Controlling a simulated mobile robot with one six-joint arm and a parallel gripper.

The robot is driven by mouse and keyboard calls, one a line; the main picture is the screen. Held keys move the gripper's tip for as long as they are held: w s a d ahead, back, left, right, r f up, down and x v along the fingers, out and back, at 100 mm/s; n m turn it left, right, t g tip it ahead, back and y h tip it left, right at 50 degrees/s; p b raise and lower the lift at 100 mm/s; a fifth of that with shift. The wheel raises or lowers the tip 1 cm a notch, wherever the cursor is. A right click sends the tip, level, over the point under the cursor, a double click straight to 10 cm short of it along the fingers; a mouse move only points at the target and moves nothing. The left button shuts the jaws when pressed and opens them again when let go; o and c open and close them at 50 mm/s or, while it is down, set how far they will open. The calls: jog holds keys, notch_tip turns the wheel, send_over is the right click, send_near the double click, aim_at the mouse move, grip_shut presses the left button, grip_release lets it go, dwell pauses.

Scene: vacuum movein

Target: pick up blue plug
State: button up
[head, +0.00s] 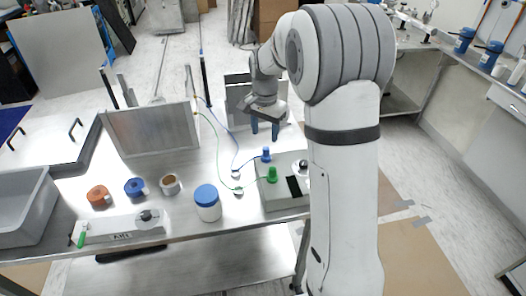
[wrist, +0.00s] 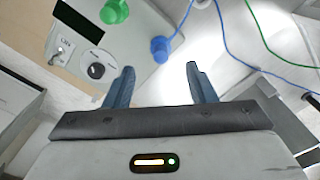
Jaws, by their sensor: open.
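The blue plug (head: 266,154) stands on the light grey device box (head: 265,194), with a blue cord running from it. In the wrist view the blue plug (wrist: 160,48) lies ahead of my gripper, between the lines of the two fingers and apart from them. My gripper (head: 265,130) is open and empty, with blue fingers pointing down above and behind the plug in the head view. The open fingers also show in the wrist view (wrist: 158,78). A green plug (head: 272,174) stands on the same box, nearer the front.
A white jar with a blue lid (head: 207,203) stands left of the box. Tape rolls (head: 135,188), a panel with a green handle (head: 120,229) and a grey bin (head: 25,207) are further left. An upright metal plate (head: 152,130) stands at the back. Blue and green cords (head: 222,130) cross the table.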

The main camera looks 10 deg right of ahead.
aim_at(266, 147)
jog(key=shift+w+f, duration=0.25)
jog(key=shift+f, duration=0.2)
jog(key=f, duration=0.2)
jog(key=f+p, duration=0.1)
jog(key=f, duration=0.4)
jog(key=shift+w+d+f+p, duration=0.2)
jog(key=shift+d+p, duration=0.1)
jog(key=shift+p, duration=0.1)
jog(key=shift+s, duration=0.1)
jog(key=shift+c, duration=0.5)
jog(key=c, duration=0.9)
